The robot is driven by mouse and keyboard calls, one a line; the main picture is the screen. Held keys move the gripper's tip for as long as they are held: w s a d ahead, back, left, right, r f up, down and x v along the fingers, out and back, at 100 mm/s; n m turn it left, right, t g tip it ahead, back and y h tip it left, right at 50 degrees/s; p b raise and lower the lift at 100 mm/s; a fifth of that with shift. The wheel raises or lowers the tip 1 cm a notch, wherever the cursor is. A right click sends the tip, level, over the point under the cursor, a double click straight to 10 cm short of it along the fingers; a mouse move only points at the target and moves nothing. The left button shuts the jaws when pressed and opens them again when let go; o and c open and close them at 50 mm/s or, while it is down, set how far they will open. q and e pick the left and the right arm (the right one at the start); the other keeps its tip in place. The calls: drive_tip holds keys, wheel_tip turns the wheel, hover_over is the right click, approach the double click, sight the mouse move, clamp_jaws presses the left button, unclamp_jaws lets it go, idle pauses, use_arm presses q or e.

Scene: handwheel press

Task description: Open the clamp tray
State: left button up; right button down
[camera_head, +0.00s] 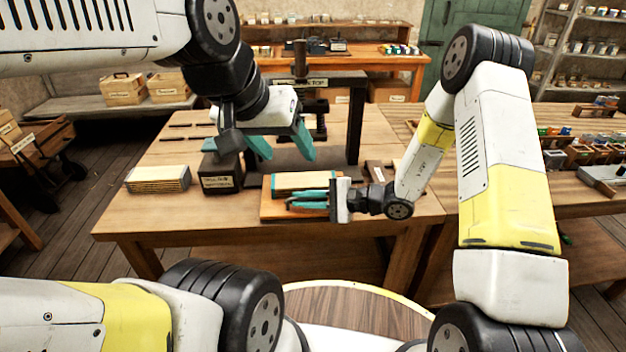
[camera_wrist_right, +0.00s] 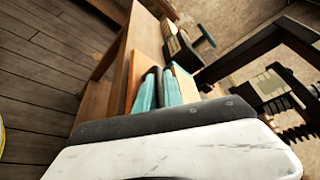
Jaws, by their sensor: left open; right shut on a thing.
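A low wooden tray (camera_head: 270,207) lies near the front edge of the table, with a pale flat block (camera_head: 300,181) on it. I take it for the clamp tray. My right gripper (camera_head: 305,201) is at the tray's front, beside the block, its teal fingers close together. They seem shut on a part of the tray, mostly hidden between them. In the right wrist view the fingers (camera_wrist_right: 157,90) point at the tray (camera_wrist_right: 134,78), with the block (camera_wrist_right: 185,85) beside them. My left gripper (camera_head: 282,150) is open and empty, above and behind the tray.
A black press frame (camera_head: 356,125) stands behind the tray, partly hidden by my left gripper. A dark labelled box (camera_head: 220,176) stands left of the tray, and a stack of pale sheets (camera_head: 158,179) lies farther left. The table's front left corner is clear.

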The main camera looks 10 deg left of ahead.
drive_tip(key=shift+s+r, duration=0.1)
drive_tip(key=shift+r, duration=0.05)
drive_tip(key=c, duration=1.8)
unclamp_jaws()
drive_tip(key=shift+o, duration=0.2)
drive_tip(key=shift+d, duration=0.1)
drive_tip(key=v, duration=0.7)
drive_tip(key=shift+d, duration=0.35)
drive_tip(key=shift+s, duration=0.1)
